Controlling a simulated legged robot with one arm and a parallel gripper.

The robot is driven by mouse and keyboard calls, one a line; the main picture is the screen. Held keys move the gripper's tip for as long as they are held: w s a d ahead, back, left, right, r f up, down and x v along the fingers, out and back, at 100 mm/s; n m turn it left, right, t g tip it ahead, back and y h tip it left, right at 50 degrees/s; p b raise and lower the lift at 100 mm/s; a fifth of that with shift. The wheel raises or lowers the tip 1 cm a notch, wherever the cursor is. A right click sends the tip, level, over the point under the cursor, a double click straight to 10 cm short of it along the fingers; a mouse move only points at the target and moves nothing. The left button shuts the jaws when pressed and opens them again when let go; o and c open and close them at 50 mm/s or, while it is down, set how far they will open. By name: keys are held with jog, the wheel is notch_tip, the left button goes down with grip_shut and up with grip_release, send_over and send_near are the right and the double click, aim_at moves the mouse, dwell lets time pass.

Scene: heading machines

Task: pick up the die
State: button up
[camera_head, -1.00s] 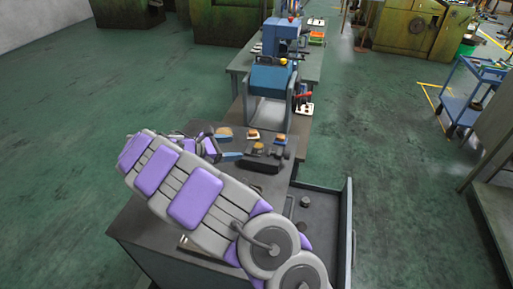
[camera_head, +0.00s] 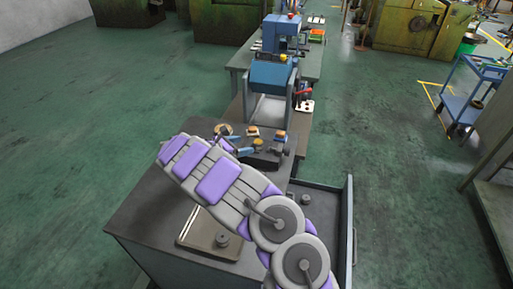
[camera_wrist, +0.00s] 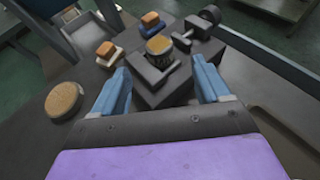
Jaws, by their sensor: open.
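My gripper (camera_wrist: 163,72) is open, with its two blue fingers spread and nothing between the tips. A short dark cylinder with a gold-brown top (camera_wrist: 160,48), which looks like the die, sits at a dark block (camera_wrist: 160,88) just beyond and between the fingertips. I cannot tell whether the cylinder is in the block or on it. In the head view, my gripper (camera_head: 236,143) is over the bench top (camera_head: 150,208), close to the dark blocks (camera_head: 264,159). My arm hides part of the bench there.
A round brown-topped piece (camera_wrist: 63,101) lies left of the fingers. Two small brown-topped blocks (camera_wrist: 106,52) (camera_wrist: 150,20) stand behind. A dark dumbbell-shaped piece (camera_wrist: 202,22) is at the right. An open drawer (camera_head: 325,215) and a flat tray (camera_head: 195,232) with a grey cylinder (camera_head: 222,240) also show.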

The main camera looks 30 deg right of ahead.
aim_at(258, 141)
jog(key=x, duration=0.2)
jog(key=shift+d, duration=0.35)
jog(key=b+x, duration=0.1)
jog(key=x, duration=0.2)
jog(key=shift+w+d+f+b, duration=0.1)
jog(key=shift+b, duration=0.2)
jog(key=shift+d, duration=0.45)
jog(key=shift+d+f, duration=0.1)
jog(key=shift+d, duration=0.05)
jog(key=shift+c, duration=1.2)
grip_shut()
